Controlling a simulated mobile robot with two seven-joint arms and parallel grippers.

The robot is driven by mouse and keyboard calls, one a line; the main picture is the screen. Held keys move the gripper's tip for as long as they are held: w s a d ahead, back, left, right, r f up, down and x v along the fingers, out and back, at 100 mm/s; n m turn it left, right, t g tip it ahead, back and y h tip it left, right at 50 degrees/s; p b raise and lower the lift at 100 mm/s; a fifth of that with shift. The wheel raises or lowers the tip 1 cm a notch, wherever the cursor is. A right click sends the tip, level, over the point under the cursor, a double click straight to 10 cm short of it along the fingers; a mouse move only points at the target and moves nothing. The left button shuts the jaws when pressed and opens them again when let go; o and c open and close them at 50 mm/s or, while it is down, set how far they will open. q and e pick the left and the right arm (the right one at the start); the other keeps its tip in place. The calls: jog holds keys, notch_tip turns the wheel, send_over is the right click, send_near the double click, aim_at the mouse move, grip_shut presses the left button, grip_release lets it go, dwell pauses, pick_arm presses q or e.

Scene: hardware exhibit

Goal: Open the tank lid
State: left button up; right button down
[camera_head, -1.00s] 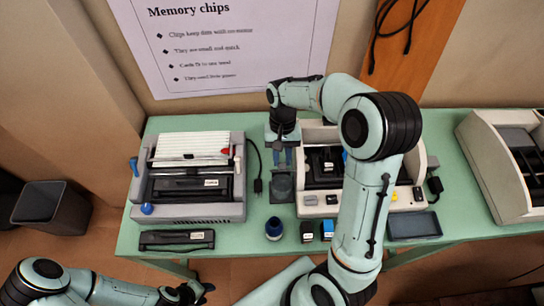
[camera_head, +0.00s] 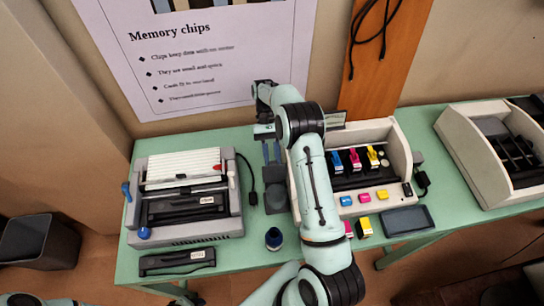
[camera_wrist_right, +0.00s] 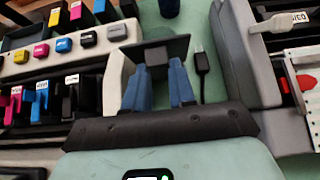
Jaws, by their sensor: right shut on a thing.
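The ink-tank printer (camera_head: 402,160) is a cream unit with coloured cartridges on the green table; it also shows in the right wrist view (camera_wrist_right: 112,85). A dark square flap (camera_head: 275,201), possibly the tank lid, sits at its left side. In the right wrist view this dark plate (camera_wrist_right: 172,46) lies at the fingertips. My right gripper (camera_head: 272,162) reaches down there, its blue fingers (camera_wrist_right: 160,72) apart and shut on the plate's near part. The exact contact is hidden. A dark tip at the bottom edge may be my left gripper (camera_head: 187,299); its jaws are unclear.
A grey printer (camera_head: 240,195) stands left, with a black cable (camera_head: 251,180) in the gap. A dark blue bottle (camera_head: 274,238) stands in front of the flap. A black tray (camera_head: 408,219) lies right of two small cartridges. Another cream unit (camera_head: 460,150) stands far right.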

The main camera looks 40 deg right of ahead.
jog(key=shift+s+f, duration=0.1)
jog(key=shift+f, duration=0.25)
